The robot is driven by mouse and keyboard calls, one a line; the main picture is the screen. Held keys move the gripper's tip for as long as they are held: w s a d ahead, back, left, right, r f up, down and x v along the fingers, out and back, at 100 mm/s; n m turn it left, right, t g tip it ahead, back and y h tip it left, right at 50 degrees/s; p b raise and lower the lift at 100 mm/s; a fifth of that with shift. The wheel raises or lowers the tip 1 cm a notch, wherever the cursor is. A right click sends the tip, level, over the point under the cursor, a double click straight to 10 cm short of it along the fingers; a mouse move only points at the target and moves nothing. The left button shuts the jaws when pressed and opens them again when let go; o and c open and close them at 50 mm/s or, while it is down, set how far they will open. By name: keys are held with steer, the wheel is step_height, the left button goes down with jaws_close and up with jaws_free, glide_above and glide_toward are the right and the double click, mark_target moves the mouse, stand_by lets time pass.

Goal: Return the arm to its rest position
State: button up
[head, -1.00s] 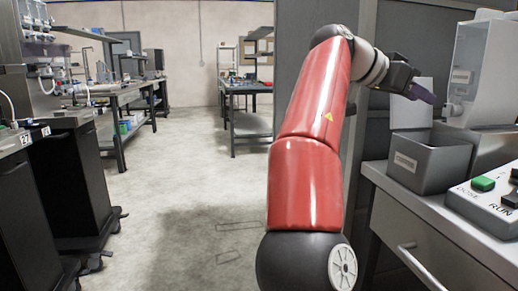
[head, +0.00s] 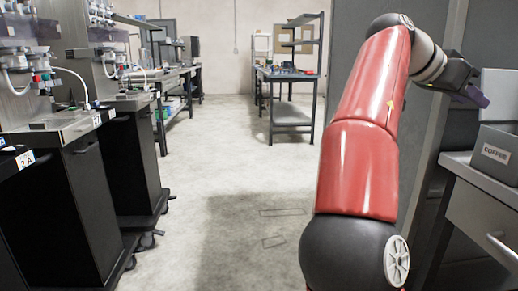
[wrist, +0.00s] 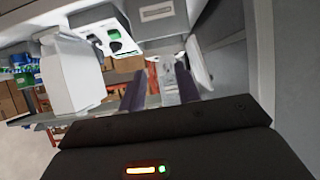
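My arm (head: 362,160) is red and reaches up from the lower right in the head view, then bends over to the right. My gripper (head: 476,95) is at its end, dark with purple-grey fingers, in the air near the grey bin labelled COFFEE (head: 496,152). In the wrist view, the two fingers of my gripper (wrist: 159,88) stand apart, and I see nothing held between them. The fingertips are small in the head view.
The counter (head: 480,205) with a drawer is at the right. Dark cabinets (head: 75,215) with dispensers stand at the left. A shelved table (head: 290,78) is at the back. The middle floor (head: 240,180) is clear. A white control box with green buttons (wrist: 115,42) shows in the wrist view.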

steer(key=s+d+f+n+t+y, duration=0.15)
steer(key=d+f+y, duration=0.35)
steer(key=f, duration=0.5)
step_height(320, 180, down, 10)
steer(key=s+a+n+t+y, duration=0.1)
steer(key=s+a+n+y, duration=0.2)
steer(key=n+y, duration=0.1)
steer(key=s+a+f+n+y, duration=0.1)
steer(key=s+a+f+n, duration=0.2)
steer(key=s+a+f, duration=0.2)
steer(key=s+a+f+n+t+y, duration=0.1)
steer(key=s+a+f+n, duration=0.3)
steer(key=a, duration=0.8)
steer(key=s+a+f+n+t+y, duration=0.1)
steer(key=s+a+f+n, duration=0.3)
steer(key=a, duration=0.5)
steer(key=s+f, duration=0.2)
steer(key=s, duration=0.1)
steer(key=shift+f+y, duration=0.25)
steer(key=shift+y, duration=0.05)
steer(key=shift+s+a, duration=0.1)
